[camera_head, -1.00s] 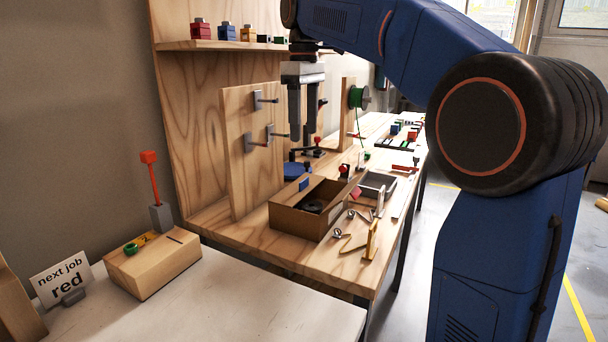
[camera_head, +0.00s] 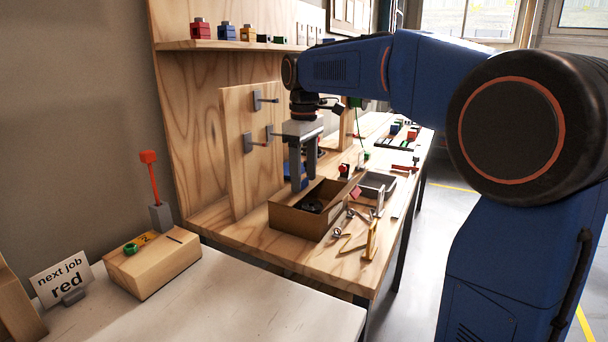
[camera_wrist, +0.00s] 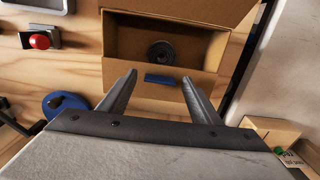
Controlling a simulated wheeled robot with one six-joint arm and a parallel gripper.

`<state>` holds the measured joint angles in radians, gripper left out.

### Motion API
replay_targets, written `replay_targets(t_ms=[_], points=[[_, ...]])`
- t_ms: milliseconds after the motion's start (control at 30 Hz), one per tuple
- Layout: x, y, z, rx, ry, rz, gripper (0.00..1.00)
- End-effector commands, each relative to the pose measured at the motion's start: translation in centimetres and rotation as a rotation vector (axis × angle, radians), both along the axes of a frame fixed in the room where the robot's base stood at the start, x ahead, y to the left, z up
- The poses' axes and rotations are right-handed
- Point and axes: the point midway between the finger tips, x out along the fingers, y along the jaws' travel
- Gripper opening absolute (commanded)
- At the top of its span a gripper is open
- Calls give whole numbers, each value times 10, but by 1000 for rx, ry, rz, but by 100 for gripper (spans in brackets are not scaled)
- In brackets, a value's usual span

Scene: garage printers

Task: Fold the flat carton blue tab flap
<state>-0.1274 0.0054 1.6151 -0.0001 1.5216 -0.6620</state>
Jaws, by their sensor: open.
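The open brown carton (camera_head: 290,222) sits on the wooden bench, with a round dark part (camera_head: 313,206) inside; in the wrist view the carton (camera_wrist: 115,50) fills the upper middle. The blue tab (camera_wrist: 160,79) shows in the wrist view on the carton's near side, between my fingertips. In the head view the tab is hidden behind my fingers. My gripper (camera_head: 303,184) points down at the carton's back left edge, open and empty; its two fingers (camera_wrist: 160,77) stand either side of the tab in the wrist view. I cannot tell whether they touch the flap.
A vertical wooden board with hooks (camera_head: 238,165) stands left of the carton. A grey tray (camera_head: 375,184) is behind it to the right, and small loose parts (camera_head: 345,234) lie at the bench's front edge. A red button (camera_wrist: 40,41) and a blue disc (camera_wrist: 65,104) are nearby.

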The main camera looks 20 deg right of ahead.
Motion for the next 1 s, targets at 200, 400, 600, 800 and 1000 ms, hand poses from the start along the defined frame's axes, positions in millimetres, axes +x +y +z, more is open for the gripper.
replay_targets(t_ms=[200,400,600,800,1000], points=[[0,0,0,0,0,0,55],[0,0,0,0,0,0,16],[2,2,1,-24,27,3,16],[5,5,5,-86,85,2,16],[5,5,7,-99,98,0,16]])
